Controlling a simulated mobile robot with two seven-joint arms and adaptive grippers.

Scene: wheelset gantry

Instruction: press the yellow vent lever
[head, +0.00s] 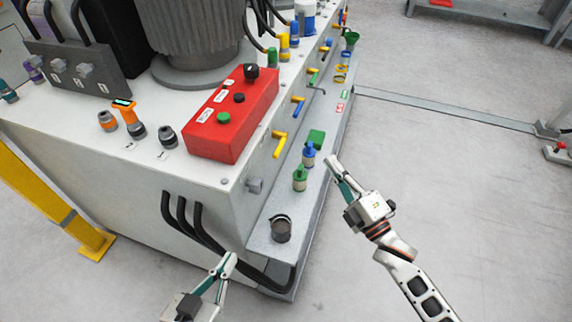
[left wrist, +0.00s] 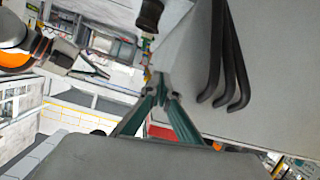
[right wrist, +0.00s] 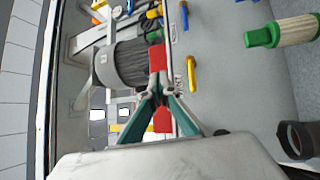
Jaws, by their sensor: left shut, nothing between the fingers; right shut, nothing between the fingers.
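Several yellow levers sit on the side face of the machine cabinet. The nearest yellow lever (head: 279,143) is below the red control box, with others, such as the yellow lever (head: 325,48), farther along. In the right wrist view a yellow lever (right wrist: 192,72) shows right of the fingertips. I cannot tell which is the vent lever. My right gripper (head: 333,163) is shut and empty, beside the ledge and apart from the levers; its fingertips also show in its wrist view (right wrist: 158,88). My left gripper (head: 229,263) is shut and empty near the cabinet's front corner.
A red control box (head: 231,115) stands on the cabinet top. A blue-capped bottle (head: 309,156), a green-capped bottle (head: 300,178) and a dark cup (head: 281,228) stand on the ledge (head: 262,236). Black hoses (head: 192,225) bend down the front.

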